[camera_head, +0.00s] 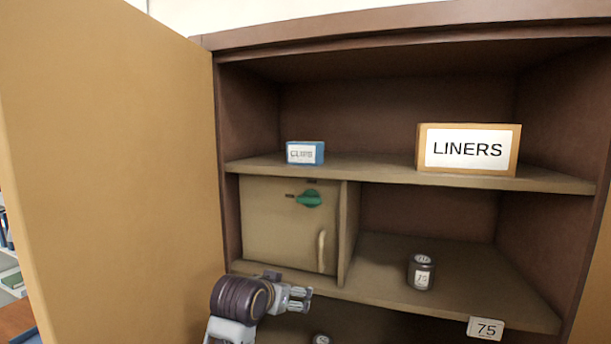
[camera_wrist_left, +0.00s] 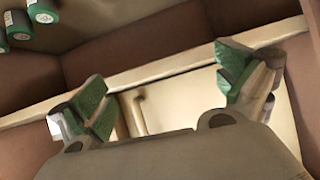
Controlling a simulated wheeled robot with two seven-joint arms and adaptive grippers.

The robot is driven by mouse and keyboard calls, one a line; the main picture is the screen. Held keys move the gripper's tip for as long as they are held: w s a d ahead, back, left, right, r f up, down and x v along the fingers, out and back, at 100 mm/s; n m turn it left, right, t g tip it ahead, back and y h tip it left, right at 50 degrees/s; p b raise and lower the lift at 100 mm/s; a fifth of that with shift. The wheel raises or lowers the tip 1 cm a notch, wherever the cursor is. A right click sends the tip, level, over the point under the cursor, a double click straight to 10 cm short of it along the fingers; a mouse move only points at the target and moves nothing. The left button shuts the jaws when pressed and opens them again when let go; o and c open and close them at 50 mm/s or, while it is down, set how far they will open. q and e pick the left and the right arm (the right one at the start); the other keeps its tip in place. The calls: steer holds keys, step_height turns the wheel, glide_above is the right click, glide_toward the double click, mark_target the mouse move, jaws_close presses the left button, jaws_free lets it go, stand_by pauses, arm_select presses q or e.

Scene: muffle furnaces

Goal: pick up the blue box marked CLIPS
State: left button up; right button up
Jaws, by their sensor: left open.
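The blue box marked CLIPS (camera_head: 305,153) stands upright on the upper shelf of the open cabinet, toward the left, with its white label facing me. My left gripper (camera_head: 299,298) is low in front of the cabinet, below and apart from the box, near the edge of the middle shelf. In the left wrist view, its two green-padded fingers (camera_wrist_left: 165,95) are spread wide with nothing between them. The box does not show in the left wrist view. My right gripper is in neither view.
An orange box marked LINERS (camera_head: 467,150) stands on the same shelf (camera_head: 370,169), with clear room between the boxes. Below is a small closed door (camera_head: 275,230) with a green knob and a handle. A dark jar (camera_head: 421,272) stands right of it. The open cabinet door (camera_head: 110,150) bounds the left.

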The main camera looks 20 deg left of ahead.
arm_select(q)
step_height(320, 180, up, 18)
steer(key=w+t, duration=0.3)
steer(key=t, duration=0.3)
glide_toward(303, 145)
steer(key=shift+s+a+f+h, duration=0.1)
steer(key=shift+s+h, duration=0.1)
steer(key=shift+s, duration=0.2)
steer(key=shift+s+a+f+h, duration=0.1)
steer(key=shift+s+h, duration=0.1)
steer(key=shift+s, duration=0.15)
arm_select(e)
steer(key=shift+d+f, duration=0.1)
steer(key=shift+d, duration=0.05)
arm_select(q)
steer(key=shift+w, duration=0.1)
steer(key=w+p, duration=0.1)
steer(key=w, duration=0.5)
steer(key=shift+w+d+r+p, duration=0.1)
steer(key=shift+w+d+p, duration=0.15)
steer(key=shift+p, duration=0.15)
steer(key=shift+w, duration=0.95)
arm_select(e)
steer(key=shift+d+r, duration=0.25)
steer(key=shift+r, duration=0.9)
arm_select(q)
steer(key=shift+w, duration=0.1)
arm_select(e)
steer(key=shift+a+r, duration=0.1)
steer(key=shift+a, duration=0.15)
